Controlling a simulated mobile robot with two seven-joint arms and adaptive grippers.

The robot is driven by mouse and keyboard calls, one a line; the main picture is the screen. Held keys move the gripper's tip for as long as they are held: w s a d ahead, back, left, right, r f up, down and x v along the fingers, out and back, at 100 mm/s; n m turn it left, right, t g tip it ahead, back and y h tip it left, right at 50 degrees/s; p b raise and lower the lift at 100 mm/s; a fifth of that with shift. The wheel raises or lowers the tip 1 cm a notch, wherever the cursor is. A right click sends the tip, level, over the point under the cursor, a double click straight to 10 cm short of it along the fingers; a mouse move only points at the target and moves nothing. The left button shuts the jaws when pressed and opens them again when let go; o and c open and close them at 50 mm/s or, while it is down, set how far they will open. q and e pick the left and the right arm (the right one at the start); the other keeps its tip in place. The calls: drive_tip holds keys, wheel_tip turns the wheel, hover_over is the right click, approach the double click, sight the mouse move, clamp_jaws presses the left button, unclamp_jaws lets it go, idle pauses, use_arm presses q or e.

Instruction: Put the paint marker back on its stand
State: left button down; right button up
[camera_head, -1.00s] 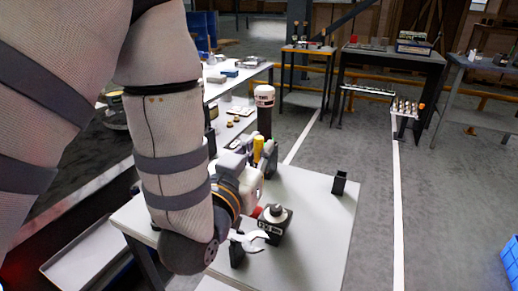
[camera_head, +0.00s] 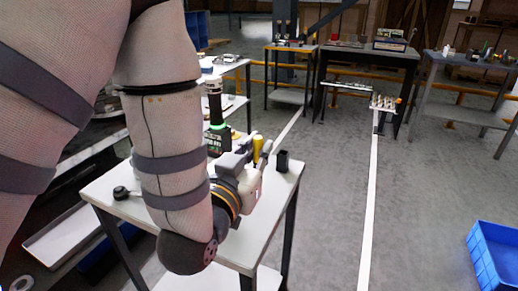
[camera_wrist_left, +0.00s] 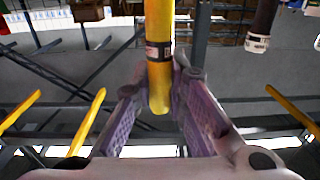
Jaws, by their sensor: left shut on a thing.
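The yellow paint marker (camera_head: 258,145) stands roughly upright in my left gripper (camera_head: 253,158), above the white table. In the left wrist view the marker (camera_wrist_left: 159,60), with a dark band, is between the two fingers of my left gripper (camera_wrist_left: 160,98), which are shut on it. A small black block-like holder (camera_head: 282,161), which looks like the stand, is on the table just right of the gripper. The marker is apart from it. My left forearm hides part of the table. My right gripper is not in view.
The white table (camera_head: 262,218) has a green-and-black bottle (camera_head: 216,125) behind the arm and a dark round-headed item (camera_head: 122,193) at its left. A blue crate (camera_head: 494,255) stands at lower right. Open floor lies right of the table.

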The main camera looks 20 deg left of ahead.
use_arm(q)
drive_tip(key=w+r+b, duration=0.1)
drive_tip(key=w+r, duration=0.1)
drive_tip(key=w, duration=0.9)
drive_tip(key=w+a+r+y+b, duration=0.1)
drive_tip(key=w+r, duration=0.1)
drive_tip(key=w, duration=1)
drive_tip(key=shift+w+a+r+n, duration=0.2)
drive_tip(key=shift+a+r+n, duration=0.05)
drive_tip(key=shift+r+n, duration=0.15)
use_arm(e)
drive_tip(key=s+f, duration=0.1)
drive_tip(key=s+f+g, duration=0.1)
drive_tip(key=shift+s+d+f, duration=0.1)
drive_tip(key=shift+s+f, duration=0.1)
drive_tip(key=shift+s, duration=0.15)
use_arm(q)
wheel_tip(320, 180, down, 13)
drive_tip(key=b, duration=0.2)
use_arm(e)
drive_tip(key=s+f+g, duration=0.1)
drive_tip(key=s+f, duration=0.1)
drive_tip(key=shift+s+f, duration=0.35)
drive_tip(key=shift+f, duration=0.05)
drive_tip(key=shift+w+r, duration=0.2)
use_arm(q)
drive_tip(key=shift+f, duration=1.1)
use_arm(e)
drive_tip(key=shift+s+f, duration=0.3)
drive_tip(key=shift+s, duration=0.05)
